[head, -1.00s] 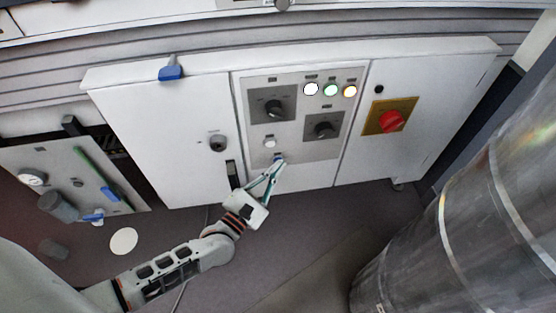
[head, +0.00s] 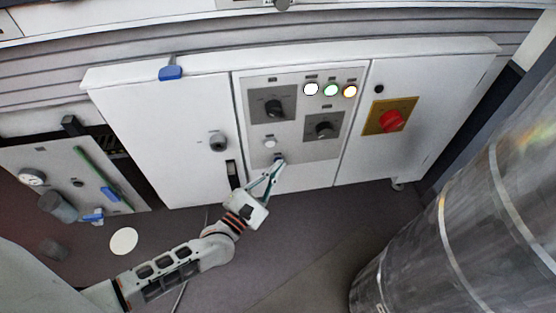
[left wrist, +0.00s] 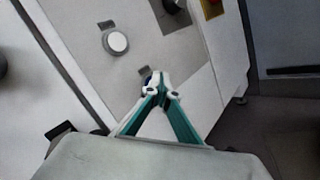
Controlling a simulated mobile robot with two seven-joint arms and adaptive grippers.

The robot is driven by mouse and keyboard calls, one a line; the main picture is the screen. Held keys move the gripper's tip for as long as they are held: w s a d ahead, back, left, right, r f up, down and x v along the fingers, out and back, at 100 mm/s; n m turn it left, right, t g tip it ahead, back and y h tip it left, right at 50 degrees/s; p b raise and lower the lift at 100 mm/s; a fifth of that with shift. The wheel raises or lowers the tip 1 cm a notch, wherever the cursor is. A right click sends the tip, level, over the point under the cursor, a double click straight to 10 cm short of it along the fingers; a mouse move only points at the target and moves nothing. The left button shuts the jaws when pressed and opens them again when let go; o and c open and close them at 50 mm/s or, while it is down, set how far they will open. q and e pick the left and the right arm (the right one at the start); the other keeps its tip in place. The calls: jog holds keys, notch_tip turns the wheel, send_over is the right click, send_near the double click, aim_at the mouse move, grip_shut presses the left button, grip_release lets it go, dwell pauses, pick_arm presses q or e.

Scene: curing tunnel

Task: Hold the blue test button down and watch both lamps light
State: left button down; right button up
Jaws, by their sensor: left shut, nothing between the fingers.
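The blue test button (head: 278,156) is low on the grey control panel, mostly covered by my left fingertips. A sliver of blue (left wrist: 149,79) shows beside the fingertips in the left wrist view. My left gripper (head: 281,161) is shut and empty, its tips at the button; I cannot tell how far the button is pressed. A green-rimmed lamp (head: 330,90) and an amber-rimmed lamp (head: 350,91) glow at the panel's top right. A white lamp (head: 311,89) beside them also looks bright. My right gripper is out of view.
A white round button (head: 269,142) is just above the fingertips, also in the left wrist view (left wrist: 116,42). Two black rotary knobs (head: 274,108) (head: 324,129) sit higher. A red switch (head: 391,121) is on the right door. A big metal cylinder (head: 470,220) fills the lower right.

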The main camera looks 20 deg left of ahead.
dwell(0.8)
pick_arm(q)
jog(key=shift+s+d, duration=0.45)
jog(key=shift+s, duration=0.2)
jog(key=shift+s, duration=0.1)
jog(key=s+d, duration=0.1)
jog(key=s, duration=0.1)
jog(key=s+d, duration=0.2)
jog(key=shift+f+p, duration=0.1)
jog(key=shift+p, duration=0.25)
dwell(0.4)
